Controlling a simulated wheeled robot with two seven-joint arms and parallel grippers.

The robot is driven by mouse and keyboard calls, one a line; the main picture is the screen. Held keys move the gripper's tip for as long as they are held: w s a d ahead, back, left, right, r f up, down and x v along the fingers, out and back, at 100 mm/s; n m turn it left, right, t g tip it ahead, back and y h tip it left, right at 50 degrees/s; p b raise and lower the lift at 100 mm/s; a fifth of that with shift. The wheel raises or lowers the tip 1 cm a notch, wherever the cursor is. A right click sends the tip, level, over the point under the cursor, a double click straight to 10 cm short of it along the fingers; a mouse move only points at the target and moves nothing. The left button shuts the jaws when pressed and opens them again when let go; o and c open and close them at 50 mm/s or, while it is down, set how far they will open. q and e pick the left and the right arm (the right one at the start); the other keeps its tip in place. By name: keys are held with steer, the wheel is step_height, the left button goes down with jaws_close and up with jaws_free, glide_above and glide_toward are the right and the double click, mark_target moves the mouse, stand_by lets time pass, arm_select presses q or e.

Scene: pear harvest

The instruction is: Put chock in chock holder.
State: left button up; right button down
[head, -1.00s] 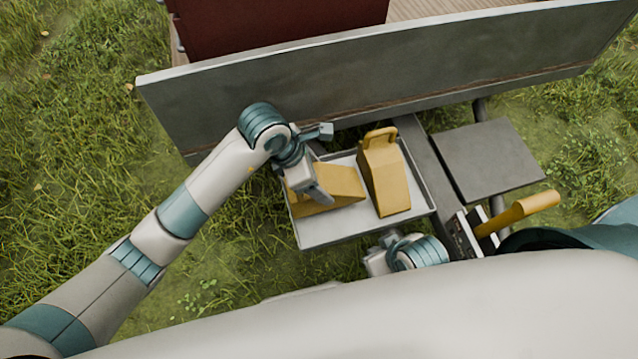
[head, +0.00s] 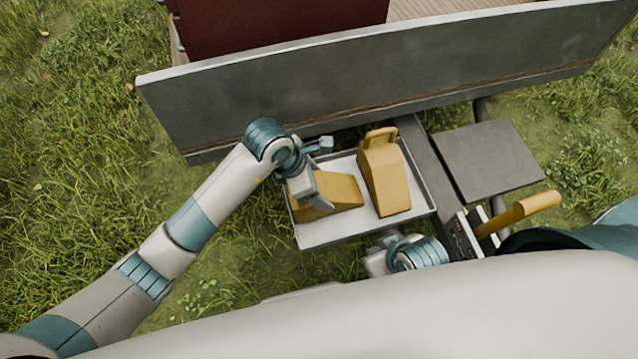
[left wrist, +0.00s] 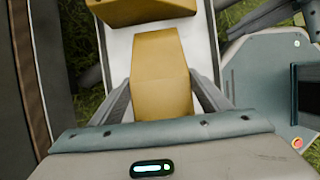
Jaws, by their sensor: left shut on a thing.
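The tray-like chock holder (head: 318,235) is a light grey, shallow, rimmed tray below the grey metal panel. One yellow wedge chock (head: 345,188) is at its left side, and a second yellow chock (head: 384,178) with a looped handle stands at its right side. My left gripper (head: 318,195) is shut on the left chock, over the tray. In the left wrist view my fingers lie along both sides of this chock (left wrist: 160,65). Whether its underside touches the tray is hidden. My right gripper (head: 375,262) is partly visible below the tray; its fingers cannot be made out.
A long grey metal panel (head: 370,85) stands behind the tray. A flat dark plate (head: 487,158) is to the right, past a grey beam. A yellow lever (head: 518,212) sticks up at lower right. Grass lies left and below.

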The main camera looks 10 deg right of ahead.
arm_select(q)
steer(key=o, duration=1.5)
steer(key=shift+f, duration=0.1)
steer(key=v, duration=1.2)
steer(key=shift+p, duration=0.4)
steer(key=shift+s, duration=0.1)
